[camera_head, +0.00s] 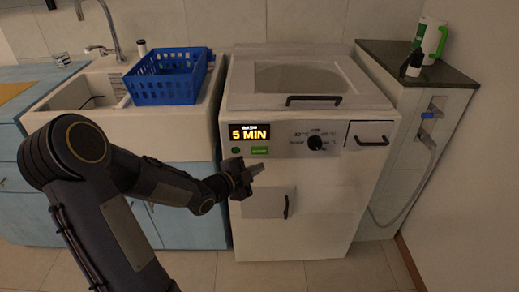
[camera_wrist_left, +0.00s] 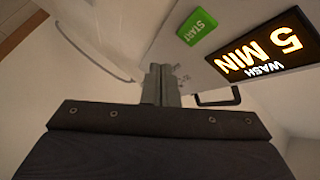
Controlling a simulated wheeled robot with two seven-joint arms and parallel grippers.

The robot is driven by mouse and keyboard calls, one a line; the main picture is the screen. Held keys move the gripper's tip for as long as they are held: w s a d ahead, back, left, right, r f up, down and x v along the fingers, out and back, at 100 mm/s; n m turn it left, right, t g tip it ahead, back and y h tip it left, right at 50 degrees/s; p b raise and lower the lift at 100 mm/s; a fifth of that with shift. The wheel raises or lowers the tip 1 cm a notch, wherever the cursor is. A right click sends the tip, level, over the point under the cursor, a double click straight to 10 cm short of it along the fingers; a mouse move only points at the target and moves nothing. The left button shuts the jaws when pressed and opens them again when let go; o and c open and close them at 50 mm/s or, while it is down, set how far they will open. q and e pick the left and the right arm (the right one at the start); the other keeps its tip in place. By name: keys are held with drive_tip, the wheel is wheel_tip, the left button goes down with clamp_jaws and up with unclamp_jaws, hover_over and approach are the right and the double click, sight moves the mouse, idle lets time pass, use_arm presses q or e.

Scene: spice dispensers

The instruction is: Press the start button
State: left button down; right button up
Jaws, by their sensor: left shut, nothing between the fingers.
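The green start button (camera_head: 259,150) is on the front panel of the white washing machine (camera_head: 305,220), below the display. In the left wrist view the green button (camera_wrist_left: 197,28), marked START, shows up and to the right of my gripper's fingertips. The display (camera_head: 249,132) reads 5 MIN in the head view, and WASH 5 MIN (camera_wrist_left: 266,47) in the wrist view. My left gripper (camera_head: 256,169) is shut and empty. Its fingertips are just below the button in the head view, and I see no contact. My right gripper is not in view.
A dial (camera_head: 315,143) and a drawer handle (camera_head: 371,141) are right of the button. A door handle (camera_head: 286,207) is lower on the machine's front. A blue basket (camera_head: 168,78) stands by the sink on the left. A dark-topped cabinet (camera_head: 421,72) stands at the right.

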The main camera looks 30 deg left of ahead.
sight(265, 153)
use_arm(q)
drive_tip(key=w+a, duration=0.2)
drive_tip(key=w, duration=0.1)
drive_tip(key=shift+w+a, duration=0.1)
drive_tip(key=shift+w, duration=0.2)
drive_tip(key=shift+w+a, duration=0.1)
drive_tip(key=shift+w, duration=0.05)
idle(1.8)
drive_tip(key=shift+w+a, duration=0.15)
drive_tip(key=shift+w, duration=0.05)
drive_tip(key=shift+w+a, duration=0.15)
drive_tip(key=shift+w, duration=0.15)
idle(0.7)
drive_tip(key=shift+s, duration=0.15)
drive_tip(key=shift+s+d+b, duration=0.3)
drive_tip(key=shift+s+d, duration=0.05)
drive_tip(key=shift+s, duration=0.2)
